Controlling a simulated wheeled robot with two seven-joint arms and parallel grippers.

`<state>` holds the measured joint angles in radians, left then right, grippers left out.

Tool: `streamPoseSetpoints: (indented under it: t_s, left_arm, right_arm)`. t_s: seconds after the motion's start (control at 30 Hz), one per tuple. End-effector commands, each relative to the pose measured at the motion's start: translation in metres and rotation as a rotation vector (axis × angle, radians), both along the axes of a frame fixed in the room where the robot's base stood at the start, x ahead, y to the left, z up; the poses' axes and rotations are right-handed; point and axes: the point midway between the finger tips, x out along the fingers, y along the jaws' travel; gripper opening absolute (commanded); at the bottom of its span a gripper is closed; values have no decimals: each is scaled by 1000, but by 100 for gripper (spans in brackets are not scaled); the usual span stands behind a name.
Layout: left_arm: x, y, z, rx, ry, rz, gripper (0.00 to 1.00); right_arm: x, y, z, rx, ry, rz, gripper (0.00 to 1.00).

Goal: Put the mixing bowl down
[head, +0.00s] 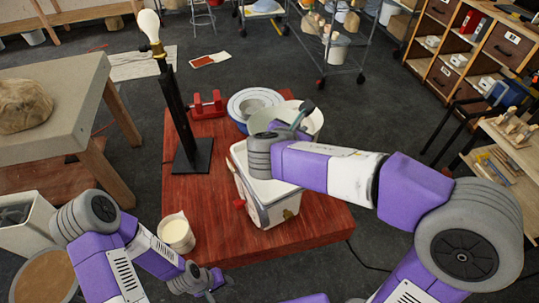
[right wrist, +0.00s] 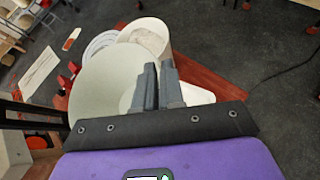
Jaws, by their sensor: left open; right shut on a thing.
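The mixing bowl, pale and greenish white, shows large in the right wrist view (right wrist: 98,88). In the head view the mixing bowl (head: 315,121) is partly hidden by my right gripper and wrist. My right gripper (head: 304,113) is shut on the bowl's rim; its fingers close together in the right wrist view (right wrist: 158,82). The bowl is over the far right part of the red table (head: 315,215). I cannot tell whether its base touches anything. My left gripper (head: 211,284) is open and empty at the near edge of the table.
A blue-rimmed round dish (head: 240,103) lies close behind the bowl. A white box (head: 250,200) stands in front, partly under my right wrist. A lamp stand with a bulb (head: 149,26), a red clamp (head: 208,107) and a cream cup (head: 177,233) are to the left. The table's front right is bare.

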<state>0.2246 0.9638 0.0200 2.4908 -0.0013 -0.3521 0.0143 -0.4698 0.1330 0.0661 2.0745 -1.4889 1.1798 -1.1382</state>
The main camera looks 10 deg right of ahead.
Motion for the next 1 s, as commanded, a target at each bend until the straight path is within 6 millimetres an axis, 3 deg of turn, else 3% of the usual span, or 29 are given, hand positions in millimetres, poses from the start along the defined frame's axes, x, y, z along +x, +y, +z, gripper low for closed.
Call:
streamPoseSetpoints:
  t_s: [0.2,0.43,0.7,1.0]
  left_arm:
    - [-1,0,-36,0,2,0,43]
    - [0,0,-53,0,1,1,43]
    - [0,0,-66,0,0,0,43]
    - [0,0,-73,0,0,0,43]
  right_arm:
    - [-16,-9,-6,18,-31,-195,0]
    - [-33,-14,-9,31,-35,-328,0]
    - [-35,-14,-55,30,-34,-337,0]
    - [-35,-14,-82,30,-34,-338,0]
